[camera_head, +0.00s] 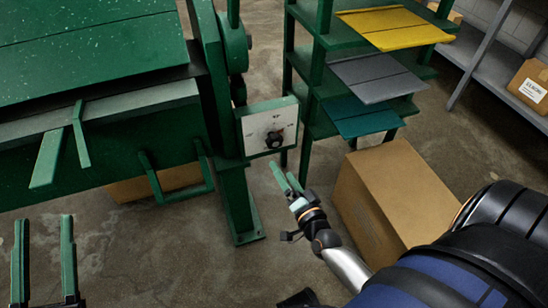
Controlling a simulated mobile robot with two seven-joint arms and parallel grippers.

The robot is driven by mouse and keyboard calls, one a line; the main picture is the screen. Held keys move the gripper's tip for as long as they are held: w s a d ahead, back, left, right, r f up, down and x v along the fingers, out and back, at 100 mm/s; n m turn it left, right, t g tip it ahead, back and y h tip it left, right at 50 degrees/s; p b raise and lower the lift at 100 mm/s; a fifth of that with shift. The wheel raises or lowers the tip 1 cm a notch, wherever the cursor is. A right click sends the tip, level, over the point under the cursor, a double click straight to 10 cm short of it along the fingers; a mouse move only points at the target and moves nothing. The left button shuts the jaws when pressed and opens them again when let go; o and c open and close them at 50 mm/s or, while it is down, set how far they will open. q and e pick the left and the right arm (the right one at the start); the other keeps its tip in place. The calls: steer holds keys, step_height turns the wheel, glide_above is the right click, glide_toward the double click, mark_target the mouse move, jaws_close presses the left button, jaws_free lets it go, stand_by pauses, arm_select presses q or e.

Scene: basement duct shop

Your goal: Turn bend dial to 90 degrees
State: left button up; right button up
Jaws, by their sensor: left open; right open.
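The bend dial (274,139) is a small black knob on a white plate (255,128) with faint marks too small to read. The plate is set in a green box on the right end of the green bending machine (100,48). My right gripper (282,169) is open and empty, with green fingers pointing up and left. In the picture it is just below the dial and apart from it. My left gripper (43,220) is open and empty at the lower left, its two green fingers upright in the picture, far from the dial.
A green rack (320,75) with yellow, grey and teal sheets stands right of the dial. A large cardboard box (395,195) is on the floor beside my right arm. A green handle (185,192) juts from the machine's front. Bare floor shows below the machine.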

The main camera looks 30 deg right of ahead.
mark_target(275, 144)
steer(key=shift+m+h, duration=0.6)
steer(key=shift+m, duration=0.3)
steer(key=b+x, duration=0.1)
steer(key=x, duration=0.3)
steer(key=d+b+x, duration=0.1)
steer(key=x, duration=0.4)
steer(key=f+b+x, duration=0.1)
steer(key=b+x, duration=0.1)
steer(key=x, duration=0.2)
steer(key=shift+d, duration=0.5)
arm_select(q)
steer(key=s+d+r+m+h, duration=0.1)
steer(key=s+r+m+h, duration=0.2)
steer(key=s+m+h, duration=0.1)
steer(key=shift+s+r+m+t+h, duration=0.35)
steer(key=shift+s+h, duration=0.3)
steer(key=shift+h, duration=0.55)
arm_select(e)
steer(key=shift+r, duration=0.1)
steer(key=c, duration=1.3)
